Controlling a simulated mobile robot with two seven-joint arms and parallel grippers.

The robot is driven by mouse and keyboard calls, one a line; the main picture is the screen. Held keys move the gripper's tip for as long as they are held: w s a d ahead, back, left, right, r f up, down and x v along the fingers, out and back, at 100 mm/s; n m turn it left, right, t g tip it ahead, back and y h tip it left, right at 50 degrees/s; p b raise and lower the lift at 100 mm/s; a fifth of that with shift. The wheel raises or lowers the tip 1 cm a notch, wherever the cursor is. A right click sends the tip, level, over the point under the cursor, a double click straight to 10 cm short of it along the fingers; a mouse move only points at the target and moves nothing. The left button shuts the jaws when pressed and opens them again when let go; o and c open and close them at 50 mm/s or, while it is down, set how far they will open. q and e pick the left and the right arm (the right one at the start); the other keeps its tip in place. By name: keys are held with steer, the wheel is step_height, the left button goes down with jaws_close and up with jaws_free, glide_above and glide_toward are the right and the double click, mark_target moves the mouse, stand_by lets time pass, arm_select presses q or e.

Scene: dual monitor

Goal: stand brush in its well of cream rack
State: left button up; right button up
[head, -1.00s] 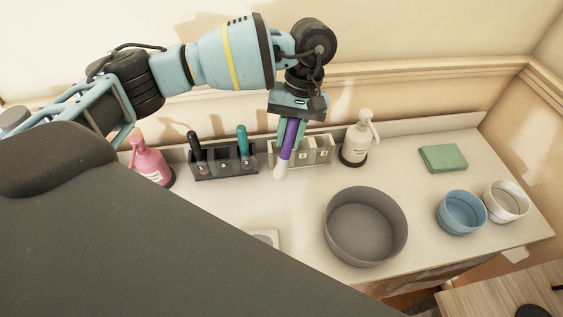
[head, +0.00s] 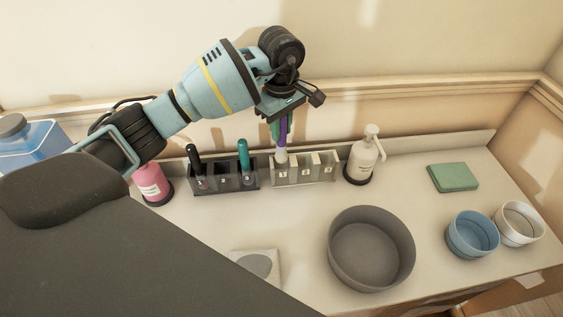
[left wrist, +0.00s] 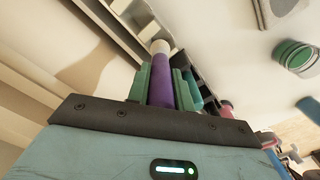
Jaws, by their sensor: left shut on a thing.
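The brush has a purple handle (head: 283,132) and a pale end (head: 281,156) pointing down, close to upright. My left gripper (head: 280,126) is shut on the purple handle from above. The cream rack (head: 318,177) stands against the back wall, with wells labelled 1, 2 and 3. The brush's pale end is at the leftmost well, marked 1; I cannot tell how far inside it is. In the left wrist view the purple handle (left wrist: 161,85) lies between the teal fingers, its pale tip by the rack. My right gripper is not in view.
A dark rack (head: 222,185) left of the cream one holds a black-handled and a teal-handled item. A pink bottle (head: 152,183) and a white pump bottle (head: 362,160) flank the racks. A grey basin (head: 371,277) stands in front.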

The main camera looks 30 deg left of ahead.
mark_target(281, 150)
arm_select(q)
steer(key=shift+f, duration=3.8)
steer(key=shift+f, duration=0.2)
steer(key=o, duration=0.9)
steer(key=shift+r, duration=0.15)
step_height(281, 150, up, 12)
steer(key=shift+r, duration=0.1)
